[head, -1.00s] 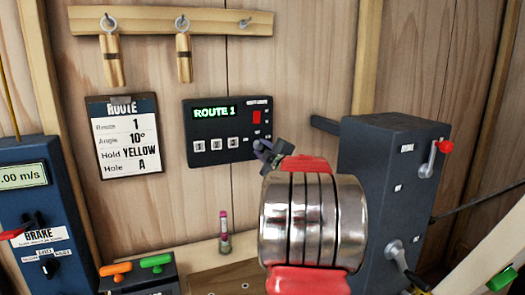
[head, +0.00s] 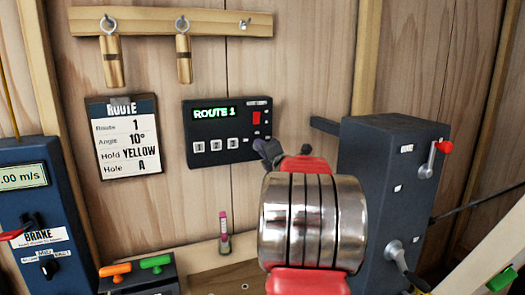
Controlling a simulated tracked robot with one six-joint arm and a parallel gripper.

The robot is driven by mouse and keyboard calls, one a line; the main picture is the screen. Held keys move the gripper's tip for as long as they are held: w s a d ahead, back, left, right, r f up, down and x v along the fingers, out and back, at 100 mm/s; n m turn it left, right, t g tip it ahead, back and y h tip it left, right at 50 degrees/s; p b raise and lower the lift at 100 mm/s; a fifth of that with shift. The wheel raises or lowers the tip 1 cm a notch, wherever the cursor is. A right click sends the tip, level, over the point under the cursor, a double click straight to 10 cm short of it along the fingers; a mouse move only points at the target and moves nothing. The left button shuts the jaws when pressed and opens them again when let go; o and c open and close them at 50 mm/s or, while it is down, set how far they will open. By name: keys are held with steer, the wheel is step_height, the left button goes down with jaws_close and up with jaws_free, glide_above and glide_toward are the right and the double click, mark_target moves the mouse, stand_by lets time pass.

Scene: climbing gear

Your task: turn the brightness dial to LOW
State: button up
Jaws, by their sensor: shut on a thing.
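The dark route lamp panel (head: 205,160) hangs on the wooden wall in the middle of the head view. Its green display reads ROUTE 1, with white numbered buttons below and a red switch at the right. My gripper (head: 268,152) is at the panel's lower right corner, with its dark fingers close together against the panel front. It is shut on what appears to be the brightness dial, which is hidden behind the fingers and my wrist. The dial's setting and its LOW mark cannot be read.
A dark grey box (head: 372,170) with a red-knobbed lever stands close to the right of my wrist. A blue brake box (head: 25,215) is at the left. The route card (head: 124,165) hangs left of the panel. A pink-capped tube (head: 224,236) stands below on the ledge.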

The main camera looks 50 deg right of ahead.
steer(key=shift+w+a+f+n, duration=0.15)
steer(key=shift+f+n, duration=0.1)
steer(key=shift+n, duration=0.45)
steer(key=o, duration=0.8)
steer(key=shift+o, duration=1.3)
steer(key=shift+r, duration=0.1)
steer(key=v, duration=1.3)
steer(key=shift+s, duration=0.4)
steer(key=shift+a, duration=0.1)
